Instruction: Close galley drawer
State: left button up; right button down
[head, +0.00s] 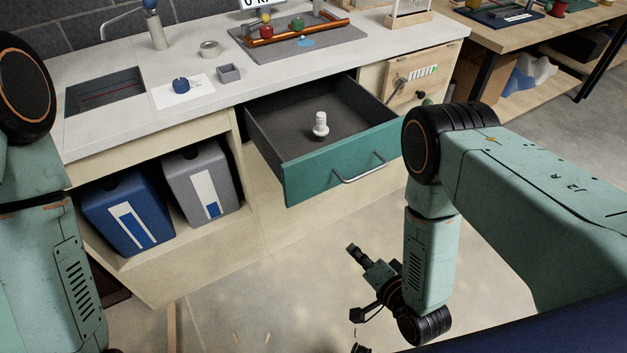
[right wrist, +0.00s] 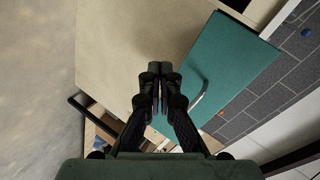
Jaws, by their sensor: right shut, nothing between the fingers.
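The galley drawer stands pulled out from the counter, with its teal front (head: 340,165) and a metal bar handle (head: 361,168) facing me. A small white knobbed piece (head: 320,125) stands inside on the dark drawer floor. My right gripper (head: 353,250) is below and in front of the drawer, apart from it in the head view. In the right wrist view its fingers (right wrist: 157,75) are shut together and empty, with the teal front (right wrist: 235,65) and handle (right wrist: 197,103) to their right. Only my left arm shows at the left edge; its gripper is out of view.
The counter holds a sink (head: 105,97), a blue knob on a white card (head: 181,84) and a grey tray (head: 285,45). Blue (head: 130,210) and grey (head: 200,183) bins stand beneath. A wooden table (head: 540,40) is at upper right. Floor before the drawer is mostly clear.

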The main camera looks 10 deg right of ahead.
notch_tip(320, 180, up, 6)
jog(key=w+a+m+t+y+p, duration=0.1)
jog(key=a+m+t+y+p, duration=0.1)
jog(key=a+m+t, duration=0.15)
pick_arm(q)
notch_tip(320, 180, down, 9)
jog(key=b, duration=1.2)
pick_arm(e)
jog(key=t, duration=0.1)
send_near(307, 181)
jog(key=shift+m, duration=0.25)
jog(key=x, duration=0.6)
jog(key=shift+w+a, duration=0.15)
jog(key=shift+w, duration=0.25)
jog(key=shift+w, duration=0.1)
